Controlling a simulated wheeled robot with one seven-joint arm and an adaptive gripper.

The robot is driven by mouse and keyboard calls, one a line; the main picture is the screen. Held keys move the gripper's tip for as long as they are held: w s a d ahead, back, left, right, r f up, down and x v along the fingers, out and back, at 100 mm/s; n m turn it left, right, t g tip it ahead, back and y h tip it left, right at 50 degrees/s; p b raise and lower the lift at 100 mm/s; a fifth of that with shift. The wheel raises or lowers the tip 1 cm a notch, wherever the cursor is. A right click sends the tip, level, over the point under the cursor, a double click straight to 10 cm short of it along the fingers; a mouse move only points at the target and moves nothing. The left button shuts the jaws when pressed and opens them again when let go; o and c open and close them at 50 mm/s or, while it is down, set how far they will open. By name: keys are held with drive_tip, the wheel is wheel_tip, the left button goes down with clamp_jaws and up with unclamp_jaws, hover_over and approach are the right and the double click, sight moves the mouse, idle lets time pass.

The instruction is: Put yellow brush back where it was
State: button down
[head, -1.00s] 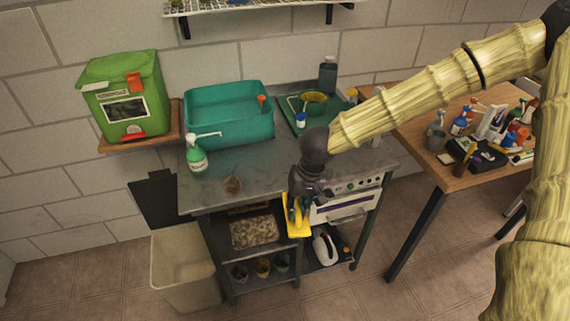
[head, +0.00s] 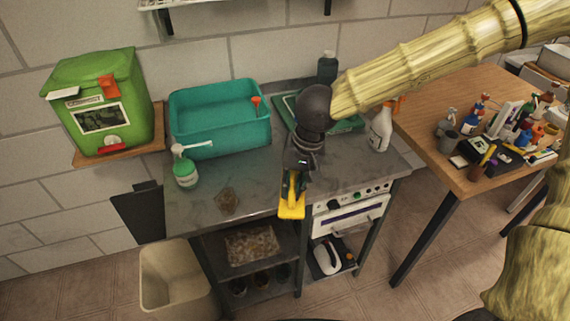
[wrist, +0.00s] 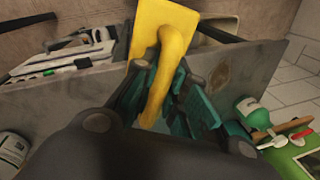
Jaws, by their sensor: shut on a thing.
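The yellow brush (head: 291,209) hangs from my gripper (head: 296,178) in front of the metal bench's front edge. In the wrist view my gripper (wrist: 160,100) is shut on the curved handle of the yellow brush (wrist: 160,22), with its flat yellow part beyond the fingers. In the head view the brush overlaps the bench edge beside the white front panel; I cannot tell whether it touches the bench. My gripper and arm hide part of the bench top behind them.
A wooden table (head: 425,122) with many items stands right. A beige bin (head: 170,280) stands on the floor.

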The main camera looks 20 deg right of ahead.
drive_tip(key=shift+w+d+f+p, duration=0.45)
drive_tip(key=shift+w+f, duration=0.35)
drive_tip(key=shift+w, duration=1.25)
drive_tip(key=shift+w+d+f+p, duration=0.25)
drive_tip(key=shift+w+f+p, duration=0.4)
drive_tip(key=shift+w, duration=1.35)
drive_tip(key=shift+w+d+f+p, duration=0.35)
drive_tip(key=shift+w+f, duration=0.55)
drive_tip(key=shift+w, duration=1.15)
drive_tip(key=shift+f, duration=0.1)
drive_tip(key=c, duration=1.4)
unclamp_jaws()
drive_tip(key=shift+c, duration=0.2)
wheel_tip(320, 180, up, 12)
drive_tip(key=d+b, duration=0.1)
drive_tip(key=d, duration=0.1)
drive_tip(key=shift+s, duration=0.45)
drive_tip(key=shift+d, duration=0.1)
